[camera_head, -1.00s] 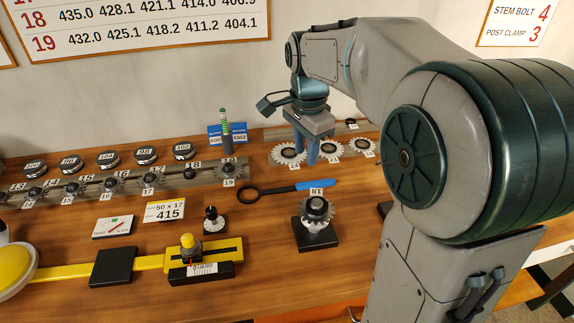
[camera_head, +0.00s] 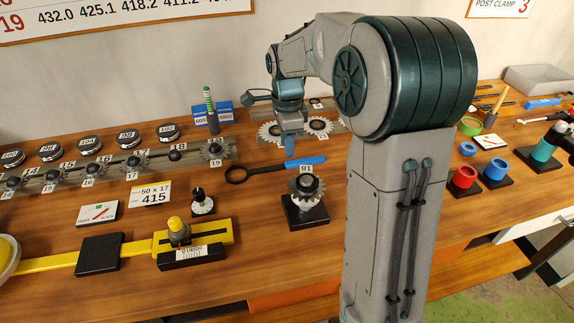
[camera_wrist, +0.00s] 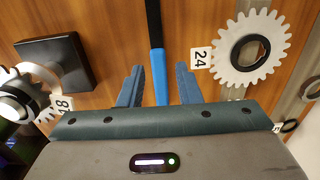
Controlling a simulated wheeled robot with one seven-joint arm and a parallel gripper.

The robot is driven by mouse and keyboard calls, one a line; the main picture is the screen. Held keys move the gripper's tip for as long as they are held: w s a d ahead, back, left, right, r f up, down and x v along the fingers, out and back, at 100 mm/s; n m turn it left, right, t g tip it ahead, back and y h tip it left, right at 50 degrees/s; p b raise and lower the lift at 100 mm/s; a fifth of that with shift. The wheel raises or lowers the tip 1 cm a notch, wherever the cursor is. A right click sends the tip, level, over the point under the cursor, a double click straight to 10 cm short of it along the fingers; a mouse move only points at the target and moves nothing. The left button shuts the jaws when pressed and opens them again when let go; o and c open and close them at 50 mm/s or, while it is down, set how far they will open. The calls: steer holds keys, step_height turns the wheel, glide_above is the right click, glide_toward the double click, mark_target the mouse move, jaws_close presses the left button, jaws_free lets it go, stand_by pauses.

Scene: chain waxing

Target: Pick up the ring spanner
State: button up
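The ring spanner (camera_head: 245,173) lies flat on the wooden table, with a black ring at the left and a blue handle at the right. The wrist view shows its blue handle (camera_wrist: 159,76) running between my two fingers, with its black shaft beyond them. My gripper (camera_head: 289,152) is over the handle end, fingers pointing down. In the wrist view my gripper (camera_wrist: 157,82) is open, with a gap on each side of the handle. The ring is outside the wrist view. I cannot tell the exact height of the fingertips over the table.
A sprocket on a black stand (camera_head: 306,202) is just in front of the handle. White toothed sprockets (camera_head: 318,128) lie behind my gripper; one sprocket (camera_wrist: 243,52) is close to the right finger in the wrist view. Blue boxes (camera_head: 201,114) stand at the back left.

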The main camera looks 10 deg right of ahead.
mark_target(288, 162)
step_height(288, 162, down, 5)
steer(key=shift+s+d+f, duration=0.1)
steer(key=shift+s, duration=0.05)
jaws_close()
steer(key=shift+r, duration=0.2)
